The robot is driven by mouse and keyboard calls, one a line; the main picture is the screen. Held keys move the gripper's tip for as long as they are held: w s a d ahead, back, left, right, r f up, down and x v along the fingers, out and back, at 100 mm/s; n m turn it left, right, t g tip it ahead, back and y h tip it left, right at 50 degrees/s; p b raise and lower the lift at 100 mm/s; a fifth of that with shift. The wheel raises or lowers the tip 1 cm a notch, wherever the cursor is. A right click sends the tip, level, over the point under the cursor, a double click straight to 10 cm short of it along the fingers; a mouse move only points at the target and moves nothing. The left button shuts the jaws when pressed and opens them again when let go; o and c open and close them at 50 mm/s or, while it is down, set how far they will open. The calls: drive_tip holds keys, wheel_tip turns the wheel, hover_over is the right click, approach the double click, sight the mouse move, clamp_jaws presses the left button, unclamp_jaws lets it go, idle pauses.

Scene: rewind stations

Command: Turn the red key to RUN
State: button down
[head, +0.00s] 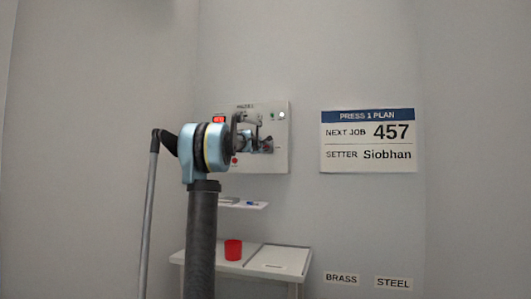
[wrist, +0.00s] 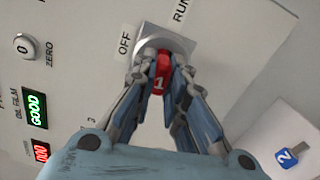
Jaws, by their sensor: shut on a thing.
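The red key (wrist: 160,76), marked 1, sits in a silver square lock plate (wrist: 150,34) on the panel in the wrist view. The label OFF (wrist: 125,44) is left of the plate and the label RUN (wrist: 181,10) is at its upper right. My gripper (wrist: 161,84) is shut on the red key, one finger on each side. The key's tip and slot are hidden, so I cannot tell exactly which label it points to. In the head view my gripper (head: 263,146) is at the wall panel (head: 279,158), and my arm hides the red key.
A blue key marked 2 (wrist: 288,155) lies on a white shelf below. A red cup (head: 233,250) stands on the table lower down. A job sign (head: 367,140) hangs at right.

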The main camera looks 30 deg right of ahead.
drive_tip(key=shift+m, duration=1)
drive_tip(key=c, duration=1.5)
unclamp_jaws()
drive_tip(key=shift+c, duration=0.2)
drive_tip(key=v, duration=1.2)
drive_tip(key=shift+w, duration=0.1)
